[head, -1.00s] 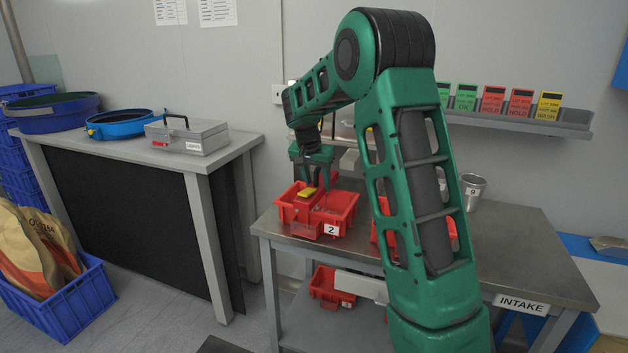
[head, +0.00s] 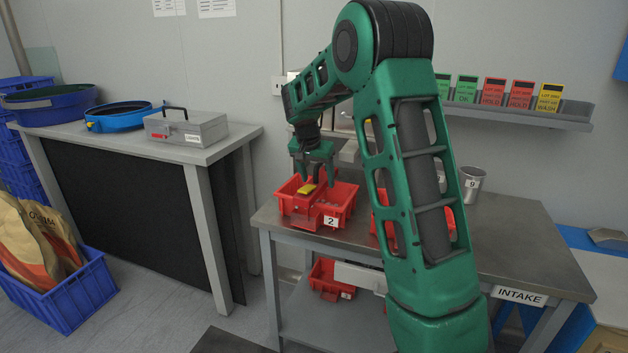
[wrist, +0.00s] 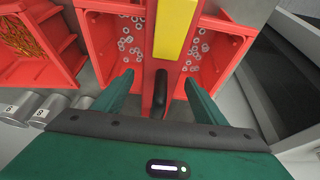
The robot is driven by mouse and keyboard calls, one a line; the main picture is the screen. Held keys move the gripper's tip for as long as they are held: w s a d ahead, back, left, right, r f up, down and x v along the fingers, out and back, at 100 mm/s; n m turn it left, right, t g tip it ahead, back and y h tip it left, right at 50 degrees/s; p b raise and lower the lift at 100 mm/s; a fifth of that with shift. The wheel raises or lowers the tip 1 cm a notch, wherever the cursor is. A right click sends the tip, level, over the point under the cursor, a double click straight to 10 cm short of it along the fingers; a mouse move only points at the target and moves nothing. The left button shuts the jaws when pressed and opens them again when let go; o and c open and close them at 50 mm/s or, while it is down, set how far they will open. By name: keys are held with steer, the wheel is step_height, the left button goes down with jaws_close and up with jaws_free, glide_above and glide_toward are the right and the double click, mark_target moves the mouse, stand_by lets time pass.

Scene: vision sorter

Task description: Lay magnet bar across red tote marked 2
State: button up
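The red tote marked 2 (head: 345,210) stands at the left end of the steel table; small metal rings show inside it in the wrist view. The magnet bar is red with a yellow top block (head: 307,188) and a black handle (wrist: 160,95). It lies across the tote's middle, and rings show on both sides of it in the wrist view. My gripper (head: 317,180) is above the bar. Its two fingers are spread either side of the handle (wrist: 157,84), apart from it, and hold nothing. The bar's contact with the far rim is hidden.
Another red tote (wrist: 38,50) with coppery pieces stands beside it, partly behind my arm in the head view. Grey cups, one marked 9 (head: 472,184), stand on the table (head: 510,235). A grey case (head: 187,132) sits on the left bench. Card racks hang behind.

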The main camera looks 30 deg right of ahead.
steer(key=v, duration=1.1)
steer(key=s+d+f+n+g+y, duration=0.1)
steer(key=s+d+n+g, duration=0.1)
steer(key=s, duration=2.1)
steer(key=s+a+f+n+y, duration=0.1)
steer(key=s+a+f, duration=0.1)
steer(key=s, duration=0.5)
steer(key=s+a+f+n+y, duration=0.1)
steer(key=s+a+f, duration=0.1)
steer(key=s, duration=0.5)
steer(key=s+a+f+y, duration=0.1)
steer(key=s+a+f, duration=0.2)
steer(key=s, duration=0.4)
steer(key=shift+f+n+g, duration=0.25)
steer(key=shift+n+g, duration=0.05)
steer(key=shift+n, duration=0.1)
steer(key=shift+s, duration=0.15)
steer(key=shift+w+f, duration=0.25)
steer(key=shift+w, duration=0.4)
